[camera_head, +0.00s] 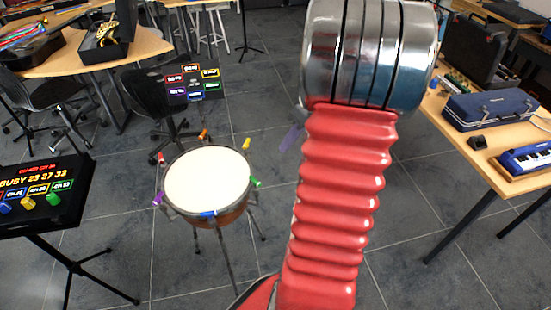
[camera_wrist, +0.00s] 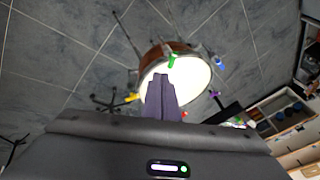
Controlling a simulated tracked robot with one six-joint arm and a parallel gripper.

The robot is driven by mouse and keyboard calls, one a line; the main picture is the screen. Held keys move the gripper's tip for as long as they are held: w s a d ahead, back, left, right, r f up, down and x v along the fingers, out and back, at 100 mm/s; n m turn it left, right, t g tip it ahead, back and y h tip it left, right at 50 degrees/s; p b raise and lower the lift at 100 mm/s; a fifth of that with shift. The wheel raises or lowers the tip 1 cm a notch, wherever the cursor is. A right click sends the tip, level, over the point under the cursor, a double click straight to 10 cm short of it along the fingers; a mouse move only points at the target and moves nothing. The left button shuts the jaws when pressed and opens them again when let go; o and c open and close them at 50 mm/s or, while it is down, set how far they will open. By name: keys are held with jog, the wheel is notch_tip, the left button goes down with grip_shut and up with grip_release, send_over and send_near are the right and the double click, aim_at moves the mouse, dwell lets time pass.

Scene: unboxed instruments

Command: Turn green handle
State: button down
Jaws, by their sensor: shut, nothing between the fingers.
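The green handle (camera_head: 256,182) sticks out from the right rim of a round drum (camera_head: 207,175) with a white head. Red, orange, yellow, blue and purple handles sit around the same rim. In the wrist view the green handle (camera_wrist: 172,60) shows just past my fingertips, at the near-top edge of the drum (camera_wrist: 193,78). My gripper (camera_wrist: 161,77) is shut and empty; its dark fingers overlap the drum head in that view. A gap between fingertips and handle shows, but its depth is unclear. In the head view my red arm hides most of the gripper, leaving a purplish finger (camera_head: 291,137) visible.
A black panel (camera_head: 45,195) with coloured knobs, one of them green, stands on a tripod at left. A label screen (camera_head: 193,82) and a chair (camera_head: 150,95) are behind the drum. A table (camera_head: 480,150) with a blue case (camera_head: 490,108) stands at right. Grey floor surrounds the drum.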

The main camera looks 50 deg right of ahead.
send_near(255, 183)
jog(key=w+d+f, duration=0.1)
jog(key=d+f, duration=0.2)
jog(key=a+f, duration=0.2)
jog(key=shift+w+a+f, duration=0.15)
jog(key=shift+w+a, duration=0.2)
jog(key=shift+a, duration=0.05)
